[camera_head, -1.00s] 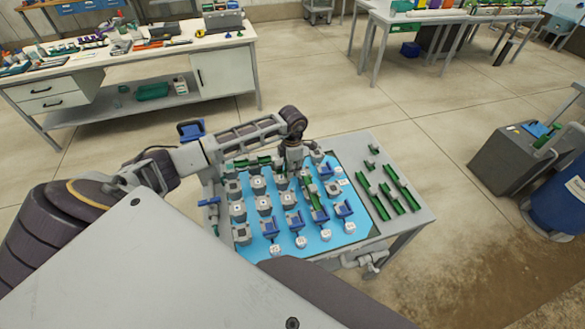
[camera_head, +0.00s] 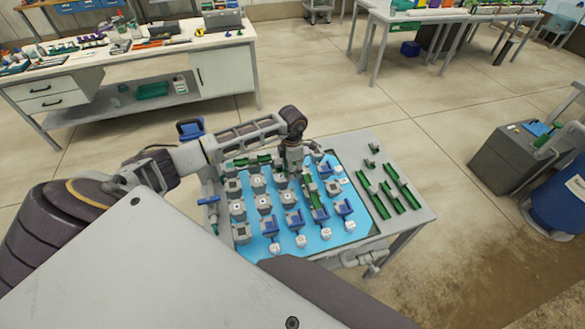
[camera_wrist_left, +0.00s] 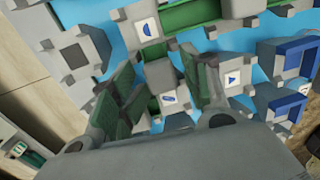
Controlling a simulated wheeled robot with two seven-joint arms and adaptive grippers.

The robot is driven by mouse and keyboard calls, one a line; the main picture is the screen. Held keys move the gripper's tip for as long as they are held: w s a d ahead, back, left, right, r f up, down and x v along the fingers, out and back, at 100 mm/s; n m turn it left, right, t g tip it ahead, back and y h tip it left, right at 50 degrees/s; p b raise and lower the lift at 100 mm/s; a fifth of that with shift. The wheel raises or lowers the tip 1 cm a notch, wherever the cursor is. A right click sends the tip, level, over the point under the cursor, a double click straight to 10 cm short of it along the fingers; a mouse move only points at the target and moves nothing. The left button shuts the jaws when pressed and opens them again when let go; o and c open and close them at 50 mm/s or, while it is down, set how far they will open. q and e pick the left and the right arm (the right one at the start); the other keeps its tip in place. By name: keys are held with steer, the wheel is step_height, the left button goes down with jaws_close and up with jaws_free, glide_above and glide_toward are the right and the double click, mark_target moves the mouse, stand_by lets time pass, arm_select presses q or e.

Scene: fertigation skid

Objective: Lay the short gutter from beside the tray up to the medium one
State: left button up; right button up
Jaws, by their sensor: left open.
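My left gripper (camera_head: 294,170) is over the back middle of the blue tray (camera_head: 347,236). In the left wrist view its two fingers (camera_wrist_left: 158,97) are apart, with a green piece (camera_wrist_left: 150,108) showing low between them; I cannot tell whether they touch it. A green gutter (camera_head: 316,204) lies among the grey blocks, running toward the front from near the gripper. Another green gutter (camera_head: 258,161) lies along the tray's back; a green channel also shows at the top of the wrist view (camera_wrist_left: 190,15). Two small green pieces (camera_head: 371,163) are on the table right of the tray. My right gripper is not in view.
Several longer green gutters (camera_head: 403,187) lie on the grey table (camera_head: 418,216) right of the tray. Grey blocks (camera_head: 263,204) and blue-topped holders (camera_head: 294,219) crowd the tray around the gripper. A blue-handled valve (camera_head: 208,201) stands at the table's left edge.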

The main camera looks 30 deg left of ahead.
arm_select(q)
steer(key=shift+r, duration=0.25)
steer(key=shift+r+p, duration=0.4)
steer(key=shift+p, duration=0.15)
step_height(320, 180, up, 12)
steer(key=b, duration=0.2)
